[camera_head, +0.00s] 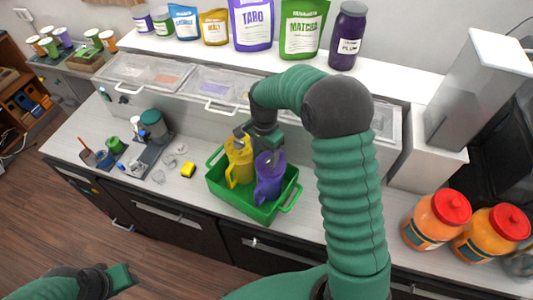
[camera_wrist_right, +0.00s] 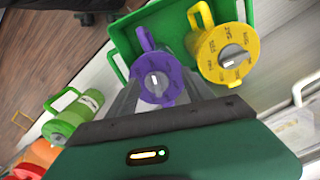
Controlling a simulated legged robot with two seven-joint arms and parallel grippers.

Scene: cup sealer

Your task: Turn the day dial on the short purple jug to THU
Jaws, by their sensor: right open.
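The short purple jug (camera_head: 268,180) stands in a green tray (camera_head: 230,205) on the counter, beside a taller-looking yellow jug (camera_head: 238,162). In the right wrist view the purple jug's round lid (camera_wrist_right: 157,92) shows from above, with a small grey dial knob at its middle; its day marks are too small to read. The yellow jug (camera_wrist_right: 222,52) has a similar dial. My right gripper (camera_head: 264,142) is open above the purple jug, its fingers on either side of the lid in the wrist view. My left gripper (camera_head: 120,278) is low at the left, away from the tray; its jaws are unclear.
Lidded bins (camera_head: 215,88) line the back. Orange jars with red lids (camera_head: 436,218) stand at the right. A green jug (camera_wrist_right: 75,115) shows in the wrist view.

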